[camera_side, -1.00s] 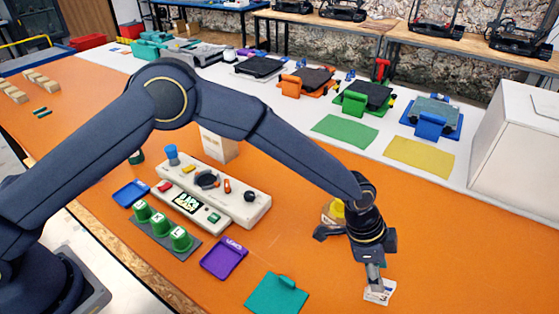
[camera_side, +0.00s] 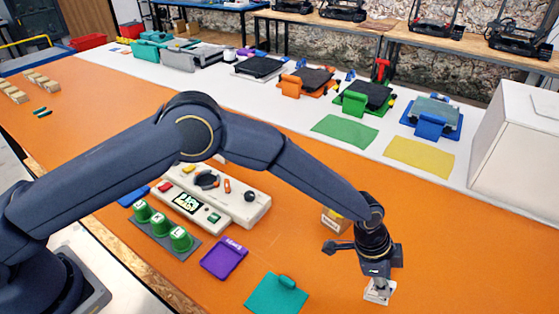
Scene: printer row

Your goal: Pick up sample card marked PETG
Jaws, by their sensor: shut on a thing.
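The sample card (camera_side: 379,291) is a small pale card at the lower right of the orange table, under my gripper. Any marking on it is too small to read. My gripper (camera_side: 378,284) points down and is shut on the card, covering part of it. I cannot tell whether the card touches the table.
A small box with a yellow part (camera_side: 335,221) stands just behind my gripper. A teal piece (camera_side: 276,294) and a purple tray (camera_side: 224,258) lie to the left, near a control panel (camera_side: 215,198). A large white box (camera_side: 515,135) stands at the right. The orange surface right of my gripper is clear.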

